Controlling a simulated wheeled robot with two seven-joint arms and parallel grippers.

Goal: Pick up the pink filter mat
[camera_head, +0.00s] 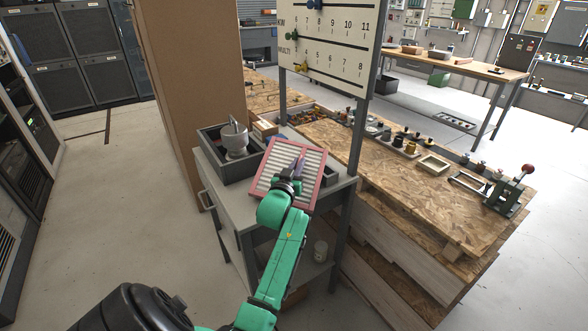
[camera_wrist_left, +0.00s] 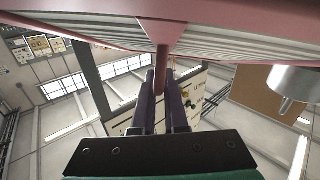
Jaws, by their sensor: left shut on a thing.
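The pink filter mat (camera_head: 315,162) is a square panel with a pink frame and pale ribs. In the head view it is tilted above a small grey cart (camera_head: 338,188). My left gripper (camera_head: 299,165) reaches it from the front and is shut on it. In the left wrist view the mat (camera_wrist_left: 225,42) spans the top, and the purple fingers of my left gripper (camera_wrist_left: 163,95) close around a pink bar under it. The mat hides part of the cart top. My right gripper is not in view.
A dark grey tray (camera_head: 213,150) with a pale grey cup-shaped part (camera_head: 235,140) stands on the cart, left of the mat. A post and a numbered board (camera_head: 325,42) rise behind. A wooden bench (camera_head: 400,185) with small parts is at right. Floor at left is open.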

